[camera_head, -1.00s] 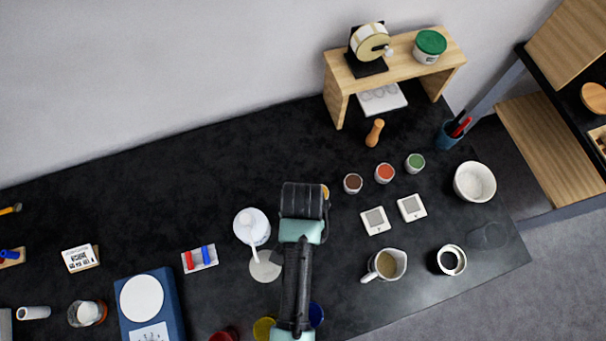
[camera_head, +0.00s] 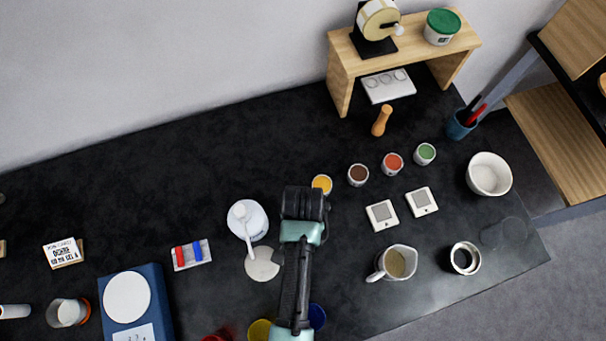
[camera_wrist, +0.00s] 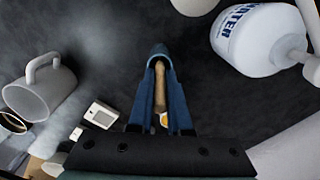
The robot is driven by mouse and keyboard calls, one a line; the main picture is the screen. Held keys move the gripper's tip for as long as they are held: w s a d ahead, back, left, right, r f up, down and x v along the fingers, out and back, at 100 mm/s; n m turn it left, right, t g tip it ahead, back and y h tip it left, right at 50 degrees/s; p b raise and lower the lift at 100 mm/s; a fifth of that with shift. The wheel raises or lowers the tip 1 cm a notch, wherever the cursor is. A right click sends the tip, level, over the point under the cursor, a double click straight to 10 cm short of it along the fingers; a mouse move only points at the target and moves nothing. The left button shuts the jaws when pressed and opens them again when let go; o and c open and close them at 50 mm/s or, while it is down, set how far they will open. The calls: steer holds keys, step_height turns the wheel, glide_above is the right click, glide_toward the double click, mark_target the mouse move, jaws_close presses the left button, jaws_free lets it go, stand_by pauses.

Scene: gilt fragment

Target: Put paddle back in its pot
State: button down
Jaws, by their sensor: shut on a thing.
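My gripper (camera_wrist: 158,60) is shut in the wrist view. A light wooden stick (camera_wrist: 160,88), apparently the paddle, shows between its blue fingers. The paddle's other end is hidden. In the head view my arm (camera_head: 297,245) covers the fingers and the paddle. A blue pot (camera_head: 461,125) with red and dark handles stands at the table's right back edge; I cannot tell whether it is the paddle's pot. Small colour pots, yellow (camera_head: 321,184), brown (camera_head: 358,174), red (camera_head: 392,163) and green (camera_head: 425,153), stand beyond the gripper.
A white water bottle (camera_head: 246,218) stands just left of my arm; it also shows in the wrist view (camera_wrist: 255,40). A jug (camera_head: 398,263), a dark-filled cup (camera_head: 465,258), two white squares (camera_head: 382,215) and a bowl (camera_head: 489,174) lie right. The back left table is clear.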

steer(key=c, duration=0.8)
jaws_free()
steer(key=shift+r+p, duration=0.1)
steer(key=shift+p, duration=0.3)
